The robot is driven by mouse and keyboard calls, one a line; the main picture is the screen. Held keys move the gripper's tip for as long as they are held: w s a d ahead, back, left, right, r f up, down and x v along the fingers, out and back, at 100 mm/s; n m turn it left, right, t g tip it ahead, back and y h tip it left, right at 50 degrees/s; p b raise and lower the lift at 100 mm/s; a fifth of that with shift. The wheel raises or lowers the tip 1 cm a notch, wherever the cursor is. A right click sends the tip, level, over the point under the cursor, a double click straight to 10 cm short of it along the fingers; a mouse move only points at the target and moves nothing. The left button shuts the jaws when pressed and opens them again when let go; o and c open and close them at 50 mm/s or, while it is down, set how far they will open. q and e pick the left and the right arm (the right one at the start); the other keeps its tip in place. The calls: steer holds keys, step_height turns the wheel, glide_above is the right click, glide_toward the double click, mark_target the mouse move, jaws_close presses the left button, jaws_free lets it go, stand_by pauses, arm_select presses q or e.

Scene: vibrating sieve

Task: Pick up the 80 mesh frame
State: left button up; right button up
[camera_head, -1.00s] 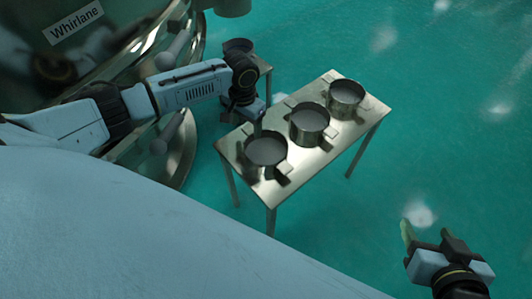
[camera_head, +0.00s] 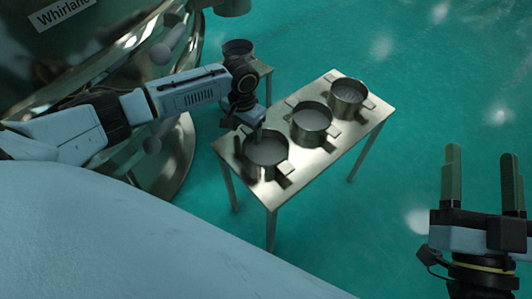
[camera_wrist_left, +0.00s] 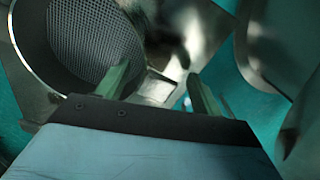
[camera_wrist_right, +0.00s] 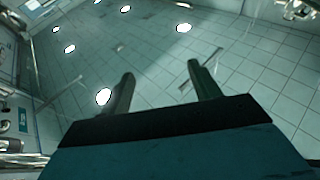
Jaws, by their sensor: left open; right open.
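Three round metal sieve frames with side handles stand in a row on a steel table (camera_head: 318,160): a near one (camera_head: 266,152), a middle one (camera_head: 312,121) and a far one (camera_head: 347,96). No mesh label is readable, so I cannot tell which is 80 mesh. My left gripper (camera_head: 248,139) is open at the near frame's back-left side. In the left wrist view, a mesh-bottomed frame (camera_wrist_left: 88,40) lies at upper left, and its flat handle (camera_wrist_left: 155,88) shows between the open fingers. My right gripper (camera_head: 482,170) is open and empty over the floor, away from the table.
A large shiny machine marked "Whirlane" (camera_head: 62,10) stands at the left, close to my left arm. The green floor right of the table is clear.

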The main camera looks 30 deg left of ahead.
stand_by(0.3)
arm_select(q)
steer(key=shift+c, duration=0.4)
steer(key=c, duration=1.1)
